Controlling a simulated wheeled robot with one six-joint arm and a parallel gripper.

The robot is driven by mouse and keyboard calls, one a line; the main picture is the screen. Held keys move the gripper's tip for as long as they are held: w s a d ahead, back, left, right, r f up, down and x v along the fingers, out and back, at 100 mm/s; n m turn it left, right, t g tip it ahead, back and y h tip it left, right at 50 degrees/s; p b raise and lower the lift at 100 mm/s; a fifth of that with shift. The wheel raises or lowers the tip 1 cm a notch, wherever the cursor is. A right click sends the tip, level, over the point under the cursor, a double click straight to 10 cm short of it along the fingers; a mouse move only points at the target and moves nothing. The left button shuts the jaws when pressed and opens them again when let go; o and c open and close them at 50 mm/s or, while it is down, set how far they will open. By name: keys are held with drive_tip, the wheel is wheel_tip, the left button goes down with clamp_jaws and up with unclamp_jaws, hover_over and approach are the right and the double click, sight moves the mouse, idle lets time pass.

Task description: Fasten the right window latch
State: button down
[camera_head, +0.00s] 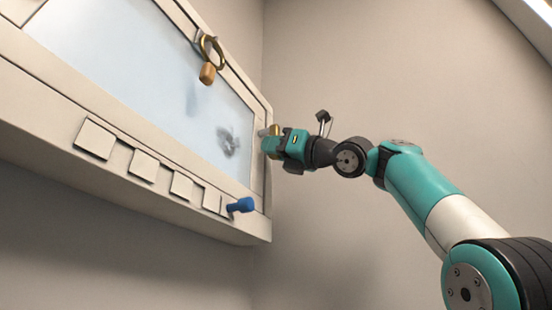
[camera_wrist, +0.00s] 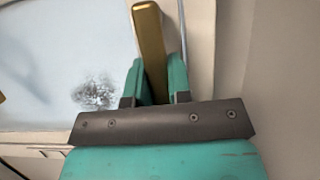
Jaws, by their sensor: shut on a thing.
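The right window latch has a flat brass handle (camera_wrist: 151,50), which stands up between my fingers in the wrist view. A small brass part of it (camera_head: 275,130) shows at the right side of the window frame in the head view. My gripper (camera_head: 271,143) is at that side of the frame and shut on the handle; its teal fingers (camera_wrist: 154,76) lie on either side of it. The handle's lower end and the latch's pivot are hidden by my gripper. I cannot tell whether the latch is engaged.
A brass ring with an orange-brown block (camera_head: 208,73) hangs at the window's upper edge. A blue knob (camera_head: 241,205) sticks out from the lower ledge beside several pale square plates (camera_head: 144,165). A bare wall (camera_head: 400,80) stands to the right, with free room before it.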

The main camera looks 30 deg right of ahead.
drive_tip(key=shift+r, duration=0.1)
drive_tip(key=c, duration=1)
unclamp_jaws()
drive_tip(key=shift+c, duration=0.2)
drive_tip(key=shift+s+d+f+b, duration=0.3)
drive_tip(key=shift+d+f+b, duration=0.05)
drive_tip(key=b+v, duration=0.6)
drive_tip(key=v, duration=1)
drive_tip(key=shift+s, duration=0.15)
drive_tip(key=shift+d, duration=0.1)
